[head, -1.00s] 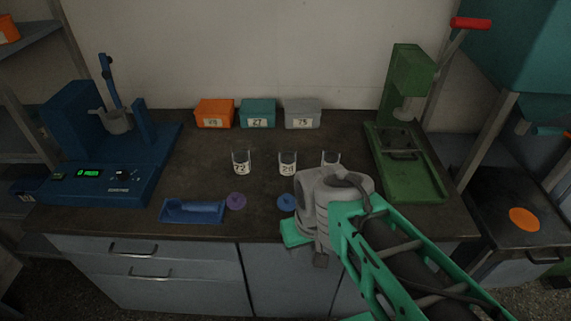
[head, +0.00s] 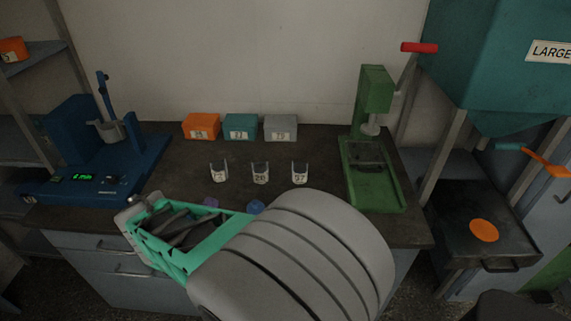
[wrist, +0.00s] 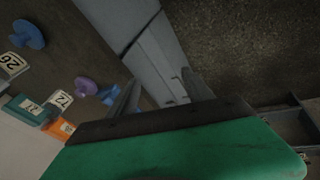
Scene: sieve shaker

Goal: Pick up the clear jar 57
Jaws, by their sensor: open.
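Three small clear jars stand in a row on the dark bench. The right one, whose label looks like 57, is the clear jar 57 (head: 299,174) in the head view. The middle jar (head: 260,174) reads about 26 and the left jar (head: 218,173) about 72. Jar 57 does not show in the wrist view; the 26 jar (wrist: 14,66) and 72 jar (wrist: 61,98) do, at the left. My gripper (wrist: 160,96) is open and empty, over the bench's front edge and floor, apart from the jars.
Orange (head: 201,127), teal (head: 240,127) and grey (head: 281,128) boxes stand behind the jars. A purple lid (head: 211,202) and blue lid (head: 255,207) lie in front. A blue machine (head: 80,160) stands left, a green press (head: 372,170) right.

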